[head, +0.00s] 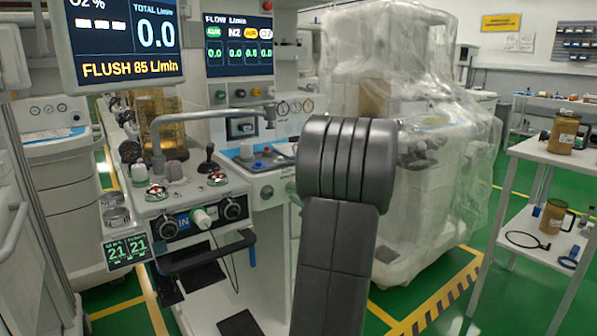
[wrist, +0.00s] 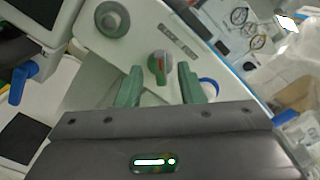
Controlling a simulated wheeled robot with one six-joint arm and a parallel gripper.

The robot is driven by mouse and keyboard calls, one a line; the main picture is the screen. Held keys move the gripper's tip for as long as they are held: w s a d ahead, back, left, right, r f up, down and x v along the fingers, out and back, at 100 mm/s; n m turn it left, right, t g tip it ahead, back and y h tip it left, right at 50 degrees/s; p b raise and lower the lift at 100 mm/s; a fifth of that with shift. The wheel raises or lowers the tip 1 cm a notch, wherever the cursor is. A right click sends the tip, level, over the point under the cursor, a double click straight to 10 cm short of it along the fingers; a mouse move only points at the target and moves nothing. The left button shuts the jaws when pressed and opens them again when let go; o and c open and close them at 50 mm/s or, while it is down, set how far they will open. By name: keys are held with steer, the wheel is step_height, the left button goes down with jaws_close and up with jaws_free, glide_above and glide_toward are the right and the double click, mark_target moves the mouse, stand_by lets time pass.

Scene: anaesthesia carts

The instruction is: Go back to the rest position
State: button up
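My gripper (wrist: 159,80) shows in the wrist view with its two green fingers apart. A grey-green knob with a red mark (wrist: 160,64) on a white cart panel (wrist: 135,48) appears in the gap between the fingertips. Neither finger visibly touches it, and how far beyond the tips it lies I cannot tell. In the head view my dark grey arm rises in the middle of the picture, and my gripper is hidden behind it.
An anaesthesia cart (head: 190,205) with a flow display (head: 238,45) stands left of my arm. A plastic-covered machine (head: 415,150) stands behind it. A shelf trolley (head: 545,155) with brown jars is at right. Green floor is open between the covered machine and the trolley.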

steer(key=shift+x, duration=1.1)
